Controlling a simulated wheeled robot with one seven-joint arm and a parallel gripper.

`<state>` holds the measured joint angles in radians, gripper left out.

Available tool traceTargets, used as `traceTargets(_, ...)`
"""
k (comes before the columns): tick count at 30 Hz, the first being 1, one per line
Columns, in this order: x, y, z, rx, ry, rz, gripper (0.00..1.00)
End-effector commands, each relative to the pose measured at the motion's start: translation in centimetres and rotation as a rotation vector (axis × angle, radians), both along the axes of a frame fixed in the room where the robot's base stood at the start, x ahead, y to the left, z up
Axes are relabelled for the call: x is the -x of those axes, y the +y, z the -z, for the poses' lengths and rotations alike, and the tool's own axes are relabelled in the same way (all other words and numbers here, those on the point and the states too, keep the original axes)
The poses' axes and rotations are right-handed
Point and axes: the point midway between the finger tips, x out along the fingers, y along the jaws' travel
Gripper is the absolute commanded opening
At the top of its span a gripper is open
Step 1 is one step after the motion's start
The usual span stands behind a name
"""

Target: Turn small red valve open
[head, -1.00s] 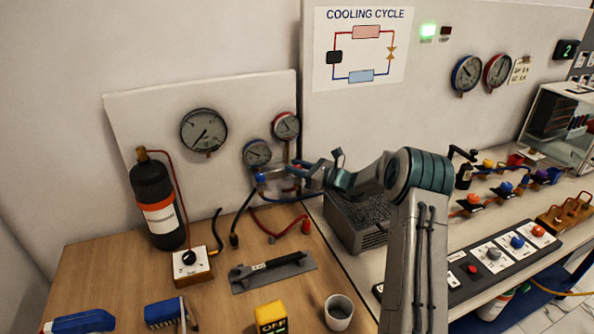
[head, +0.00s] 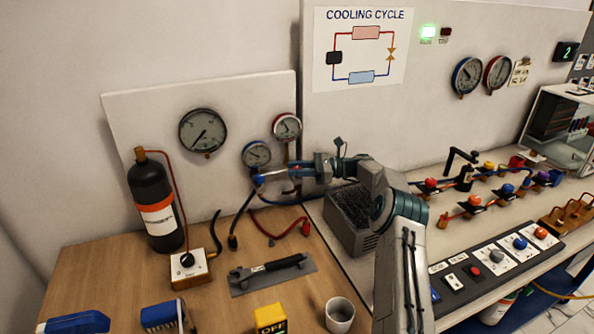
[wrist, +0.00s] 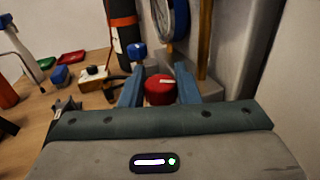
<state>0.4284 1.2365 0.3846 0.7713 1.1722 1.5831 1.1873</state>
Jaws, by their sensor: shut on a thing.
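The small red valve (wrist: 159,90) is a round red knob with a pale mark on top. In the wrist view it sits between the two blue fingers of my gripper (wrist: 160,75), which is shut on it. In the head view my gripper (head: 291,175) reaches in from the right to the manifold below the two small gauges, and the fingers mostly hide the red knob. A blue valve knob (head: 258,181) is just left of the fingertips; it also shows in the wrist view (wrist: 137,52) beyond the left finger.
The small gauges (head: 257,154) are close above my gripper. Blue, red and black hoses hang below; the red hose (head: 270,226) lies on the wooden table. A black cylinder (head: 155,205) stands left, a dark grey box (head: 352,230) below my arm.

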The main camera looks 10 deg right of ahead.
Motion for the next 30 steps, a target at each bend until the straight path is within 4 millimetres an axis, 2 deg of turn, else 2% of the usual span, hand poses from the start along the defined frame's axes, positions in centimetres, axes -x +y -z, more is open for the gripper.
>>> traceTargets(12,-0.05,0.02,-0.11,-0.003,-0.003,-0.081,0.06)
traceTargets(30,-0.04,0.01,-0.25,-0.004,-0.003,-0.099,0.06)
